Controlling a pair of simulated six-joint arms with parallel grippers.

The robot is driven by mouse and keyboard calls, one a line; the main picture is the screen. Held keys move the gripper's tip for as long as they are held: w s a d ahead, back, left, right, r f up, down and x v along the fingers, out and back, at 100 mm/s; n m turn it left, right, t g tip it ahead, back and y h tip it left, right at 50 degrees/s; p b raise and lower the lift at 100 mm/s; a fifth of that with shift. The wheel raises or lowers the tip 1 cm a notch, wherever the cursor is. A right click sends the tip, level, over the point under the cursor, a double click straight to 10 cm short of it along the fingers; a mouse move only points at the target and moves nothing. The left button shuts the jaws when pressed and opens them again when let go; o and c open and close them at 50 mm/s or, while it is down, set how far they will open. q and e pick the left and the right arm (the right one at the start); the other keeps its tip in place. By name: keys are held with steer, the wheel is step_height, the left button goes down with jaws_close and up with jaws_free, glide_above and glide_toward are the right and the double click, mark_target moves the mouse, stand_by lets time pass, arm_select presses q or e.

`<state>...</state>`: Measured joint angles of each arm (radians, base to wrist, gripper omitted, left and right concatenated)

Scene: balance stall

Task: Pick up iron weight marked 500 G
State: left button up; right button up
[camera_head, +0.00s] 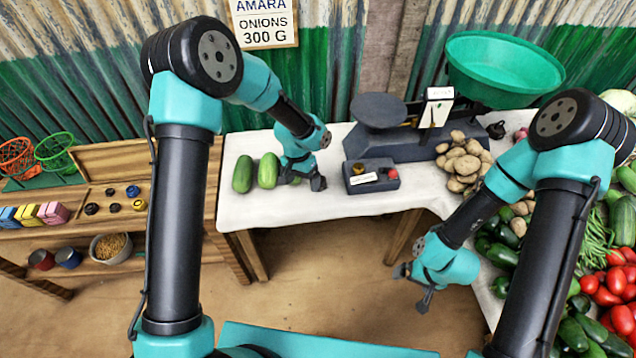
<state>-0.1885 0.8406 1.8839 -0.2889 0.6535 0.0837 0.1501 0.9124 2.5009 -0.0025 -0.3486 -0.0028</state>
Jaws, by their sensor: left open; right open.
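I cannot read a 500 G mark on any weight. A small dark knobbed piece (496,130), possibly an iron weight, stands on the white table right of the balance. Small round dark weights (92,208) sit in a wooden tray on the left bench. A dark box (370,176) with a white label, a brass-coloured piece and a red piece stands in front of the balance (400,140). My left gripper (303,179) is open and empty, low over the table between the cucumbers and the box. My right gripper (412,287) is open and empty, off the table's front edge.
Two cucumbers (243,174) lie left of my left gripper. The balance has a dark plate (378,110) and a large green pan (504,66). Potatoes (461,162) are heaped to its right. Other vegetables (606,285) crowd the right side. The table's front strip is mostly bare.

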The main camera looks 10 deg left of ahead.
arm_select(q)
steer(key=w+d+r+m+y, duration=0.3)
steer(key=w+d+r+m, duration=0.2)
steer(key=w+r, duration=0.3)
step_height(320, 180, up, 2)
steer(key=shift+w+d+r+t, duration=0.1)
steer(key=shift+w+d+t, duration=0.25)
steer(key=shift+d, duration=0.2)
steer(key=shift+s, duration=0.1)
steer(key=f, duration=0.4)
steer(key=a+f, duration=0.1)
steer(key=f, duration=0.3)
steer(key=s+f, duration=0.1)
steer(key=f, duration=0.3)
steer(key=shift+s+a+f, duration=0.1)
steer(key=shift+a+f, duration=0.05)
steer(key=shift+s+a+f, duration=0.1)
steer(key=shift+f, duration=0.75)
steer(key=shift+s+a+f, duration=0.15)
steer(key=shift+f, duration=0.7)
steer(key=shift+s+a+f, duration=0.1)
steer(key=shift+f, duration=0.75)
steer(key=shift+c, duration=0.3)
